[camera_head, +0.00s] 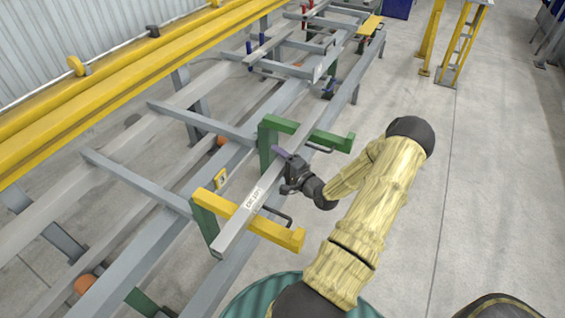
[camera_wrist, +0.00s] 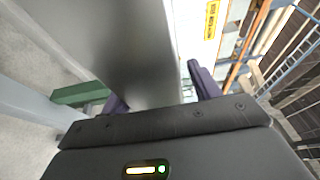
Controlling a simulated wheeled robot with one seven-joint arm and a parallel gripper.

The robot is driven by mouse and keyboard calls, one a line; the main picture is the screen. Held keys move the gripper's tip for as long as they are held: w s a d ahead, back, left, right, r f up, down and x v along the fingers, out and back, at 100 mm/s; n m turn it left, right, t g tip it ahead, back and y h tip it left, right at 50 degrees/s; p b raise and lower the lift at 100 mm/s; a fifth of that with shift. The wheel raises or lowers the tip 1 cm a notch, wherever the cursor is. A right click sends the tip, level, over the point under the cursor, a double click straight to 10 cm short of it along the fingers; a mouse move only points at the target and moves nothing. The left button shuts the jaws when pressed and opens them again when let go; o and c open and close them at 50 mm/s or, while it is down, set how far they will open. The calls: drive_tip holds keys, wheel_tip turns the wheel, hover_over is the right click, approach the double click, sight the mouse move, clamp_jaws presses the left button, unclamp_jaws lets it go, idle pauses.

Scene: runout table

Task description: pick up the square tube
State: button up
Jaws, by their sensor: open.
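The square tube (camera_head: 237,227) is a long light-grey bar with a printed label. It lies slantwise across a yellow bracket (camera_head: 276,230) near me and a green bracket (camera_head: 338,142) farther off. My gripper (camera_head: 284,157) is at the tube's right side, between the two brackets. In the wrist view the tube (camera_wrist: 135,45) runs up between my two purple fingers (camera_wrist: 160,92), which are open with one on either side. The fingers' contact with the tube cannot be made out, and their lower parts are hidden.
Grey runout table rails (camera_head: 135,185) run under and left of the tube. A long yellow beam (camera_head: 95,85) lies at the upper left. A yellow stand (camera_head: 462,45) is at the upper right. Open concrete floor (camera_head: 480,170) lies to the right.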

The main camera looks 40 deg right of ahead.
clamp_jaws()
drive_tip(key=shift+r, duration=0.2)
wheel_tip(320, 180, up, 10)
drive_tip(key=shift+f+p, duration=0.15)
drive_tip(key=shift+p, duration=0.55)
idle(0.4)
